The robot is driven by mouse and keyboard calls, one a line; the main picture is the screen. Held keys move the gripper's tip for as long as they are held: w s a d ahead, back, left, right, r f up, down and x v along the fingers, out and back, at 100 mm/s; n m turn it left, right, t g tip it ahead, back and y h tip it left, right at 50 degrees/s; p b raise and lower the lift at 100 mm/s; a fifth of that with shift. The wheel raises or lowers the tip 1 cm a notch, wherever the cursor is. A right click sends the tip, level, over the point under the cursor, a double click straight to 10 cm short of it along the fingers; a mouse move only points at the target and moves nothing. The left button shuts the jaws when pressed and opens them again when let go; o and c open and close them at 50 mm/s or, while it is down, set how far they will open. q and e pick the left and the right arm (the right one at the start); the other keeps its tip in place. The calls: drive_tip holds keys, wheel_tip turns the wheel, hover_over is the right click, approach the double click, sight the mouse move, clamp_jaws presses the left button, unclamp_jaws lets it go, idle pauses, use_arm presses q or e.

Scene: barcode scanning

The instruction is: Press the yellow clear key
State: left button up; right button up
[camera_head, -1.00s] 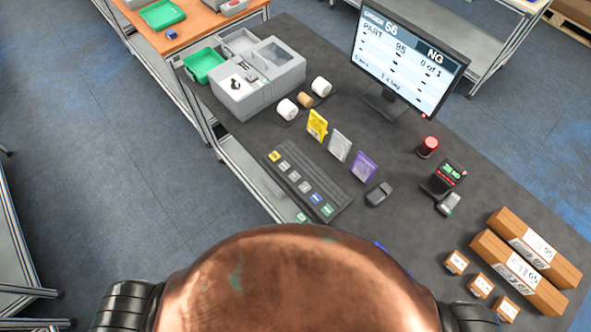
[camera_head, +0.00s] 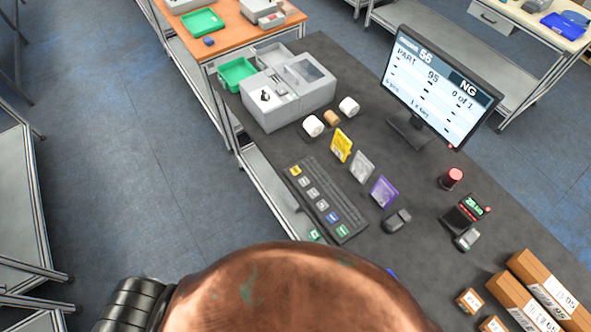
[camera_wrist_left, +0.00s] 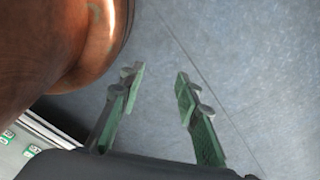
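The yellow key (camera_head: 295,170) is at the far left end of the dark keyboard (camera_head: 325,194) on the table. In the head view neither gripper shows; my copper-coloured body fills the bottom. In the left wrist view my left gripper (camera_wrist_left: 159,87) has its two green-padded fingers apart with nothing between them. It hangs over the bare floor, away from the keyboard. My right gripper is in neither view. The monitor (camera_head: 442,84) reads PART 95, NG and 0 of 1.
Yellow, grey and purple cards (camera_head: 384,191) stand behind the keyboard. A dark handheld device (camera_head: 397,221), a red beacon (camera_head: 451,179) and long cardboard boxes (camera_head: 545,290) lie to the right. A grey machine (camera_head: 290,88) stands at the table's left end.

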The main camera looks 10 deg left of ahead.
use_arm(q)
clamp_jaws()
idle(1.4)
